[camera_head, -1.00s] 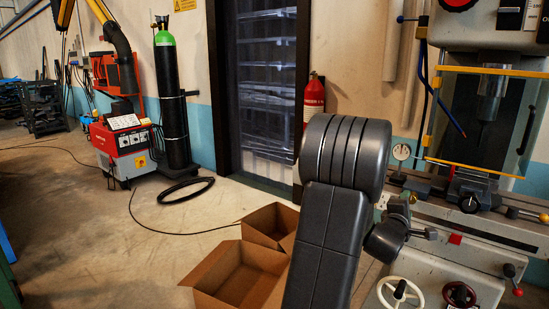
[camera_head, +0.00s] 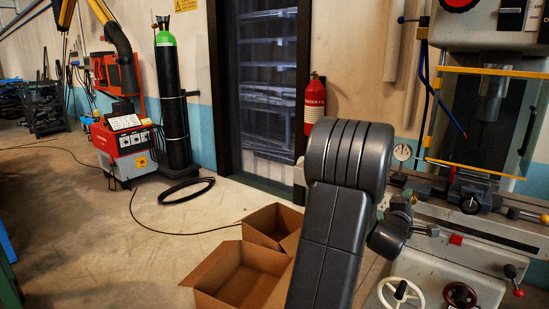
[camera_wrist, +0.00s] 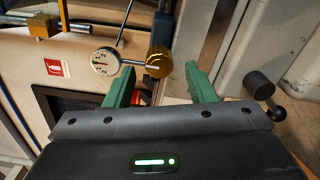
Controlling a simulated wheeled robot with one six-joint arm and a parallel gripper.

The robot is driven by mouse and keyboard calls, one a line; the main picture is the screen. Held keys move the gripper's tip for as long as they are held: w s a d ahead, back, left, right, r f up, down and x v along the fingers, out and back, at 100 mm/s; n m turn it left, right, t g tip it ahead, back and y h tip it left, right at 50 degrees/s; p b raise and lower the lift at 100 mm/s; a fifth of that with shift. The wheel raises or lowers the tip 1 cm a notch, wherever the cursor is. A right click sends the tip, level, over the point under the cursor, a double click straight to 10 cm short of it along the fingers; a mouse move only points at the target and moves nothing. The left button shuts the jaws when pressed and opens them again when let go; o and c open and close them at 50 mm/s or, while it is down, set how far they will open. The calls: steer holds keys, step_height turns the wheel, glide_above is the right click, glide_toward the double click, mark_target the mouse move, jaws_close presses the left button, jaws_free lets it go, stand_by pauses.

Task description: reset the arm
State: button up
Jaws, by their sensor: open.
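My gripper (camera_wrist: 160,76) shows in the wrist view with its two green fingers apart and nothing held between them. Just beyond the fingertips is a round brass-coloured knob (camera_wrist: 158,62), with a small white-faced dial (camera_wrist: 106,62) to its left. I cannot tell whether a finger touches the knob. In the head view my dark grey arm rises from the bottom edge, bent at a big rounded joint, in front of the milling machine. The fingers cannot be made out in the head view.
The milling machine (camera_head: 440,245) with handwheels and levers fills the right side, close to my arm. Open cardboard boxes (camera_head: 240,272) stand left of the arm. A fire extinguisher (camera_head: 314,103) hangs behind it. A gas cylinder (camera_head: 172,100) and red welder (camera_head: 122,140) stand further left; floor between is mostly clear.

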steer(key=v, duration=1.2)
steer(key=w+d+m+b, duration=0.1)
steer(key=w+d+m, duration=0.7)
steer(key=m, duration=0.9)
steer(key=w, duration=0.2)
steer(key=shift+w+d+r+m+b, duration=0.25)
steer(key=shift+w+d+m+b, duration=0.05)
steer(key=shift+w+d, duration=0.1)
steer(key=shift+a, duration=0.1)
stand_by(0.3)
